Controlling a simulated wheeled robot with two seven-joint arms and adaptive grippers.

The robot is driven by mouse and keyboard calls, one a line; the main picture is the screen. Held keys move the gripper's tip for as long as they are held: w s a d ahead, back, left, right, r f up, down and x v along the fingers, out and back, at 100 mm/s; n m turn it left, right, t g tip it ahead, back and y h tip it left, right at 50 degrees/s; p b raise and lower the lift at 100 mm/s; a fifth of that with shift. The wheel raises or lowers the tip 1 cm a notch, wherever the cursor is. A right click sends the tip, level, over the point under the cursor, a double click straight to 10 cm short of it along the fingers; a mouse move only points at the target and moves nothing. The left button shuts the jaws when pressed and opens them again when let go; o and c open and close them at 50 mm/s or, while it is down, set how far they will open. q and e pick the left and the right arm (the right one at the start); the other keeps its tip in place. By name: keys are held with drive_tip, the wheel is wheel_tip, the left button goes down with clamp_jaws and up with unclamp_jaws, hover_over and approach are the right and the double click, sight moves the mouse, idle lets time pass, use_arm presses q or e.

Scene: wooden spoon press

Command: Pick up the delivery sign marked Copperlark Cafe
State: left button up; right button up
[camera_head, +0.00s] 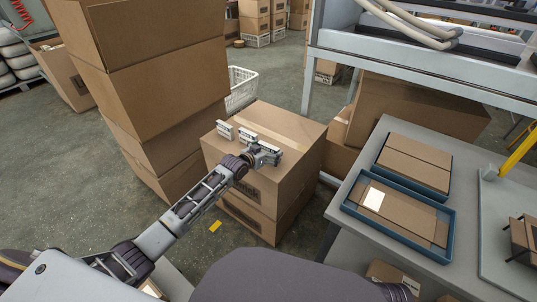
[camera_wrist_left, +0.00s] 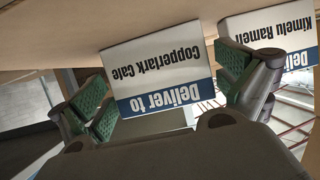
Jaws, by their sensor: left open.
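The Copperlark Cafe sign (camera_wrist_left: 155,65) is a small white card with a blue "Deliver to" band. It appears upside down in the left wrist view. My left gripper (camera_wrist_left: 163,88) is open, with one green-padded finger at each side of this sign and no visible grip on it. A Kimelu Ramen sign (camera_wrist_left: 268,40) stands to the right, partly behind the right finger. In the head view my left gripper (camera_head: 262,152) is over the top of a cardboard box (camera_head: 290,130), at the right end of a row of small signs (camera_head: 246,136); their text is too small to read there. My right gripper is not seen.
A tall stack of boxes (camera_head: 150,80) stands close on the left. A grey table (camera_head: 345,235) with blue trays (camera_head: 405,228) is on the right. A metal shelf frame (camera_head: 420,68) rises behind it. A white basket (camera_head: 242,88) is behind the box.

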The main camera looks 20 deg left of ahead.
use_arm(q)
drive_tip(key=shift+w+d+f, duration=0.15)
drive_tip(key=shift+w+f, duration=0.05)
drive_tip(key=shift+w, duration=0.25)
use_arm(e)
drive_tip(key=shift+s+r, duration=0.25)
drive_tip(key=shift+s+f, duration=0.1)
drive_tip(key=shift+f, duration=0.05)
use_arm(q)
drive_tip(key=c, duration=0.7)
drive_tip(key=shift+c, duration=0.5)
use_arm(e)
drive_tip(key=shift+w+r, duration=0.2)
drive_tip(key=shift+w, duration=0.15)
use_arm(q)
drive_tip(key=shift+r, duration=0.1)
